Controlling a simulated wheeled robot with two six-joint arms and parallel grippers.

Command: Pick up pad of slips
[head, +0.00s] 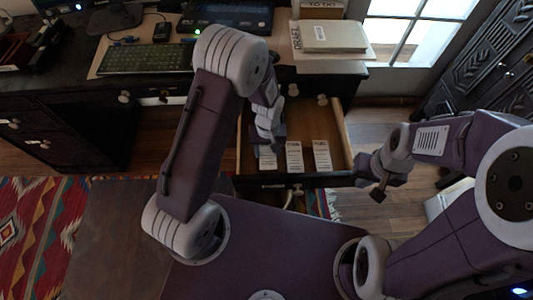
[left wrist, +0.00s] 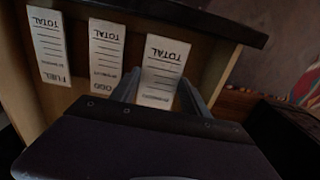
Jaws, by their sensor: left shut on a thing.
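Several white printed slip pads lie in an open wooden drawer. The left pad (head: 267,160) is partly covered by my left gripper (head: 268,143) in the head view. In the left wrist view, my left gripper (left wrist: 158,92) has its fingers on both sides of this pad (left wrist: 163,65) and is shut on it. The middle pad (head: 294,157) and the right pad (head: 322,155) lie beside it in a row. They also show in the left wrist view as the middle pad (left wrist: 105,50) and the FUEL pad (left wrist: 47,45). My right gripper (head: 378,193) is right of the drawer, away from the pads; its jaw state is unclear.
The drawer's right wall (head: 341,135) and front edge (head: 300,180) border the pads. The desk above holds a keyboard (head: 148,59), a mouse (head: 162,32) and a folder marked DRAFT (head: 330,36). A patterned rug (head: 40,225) lies on the left floor.

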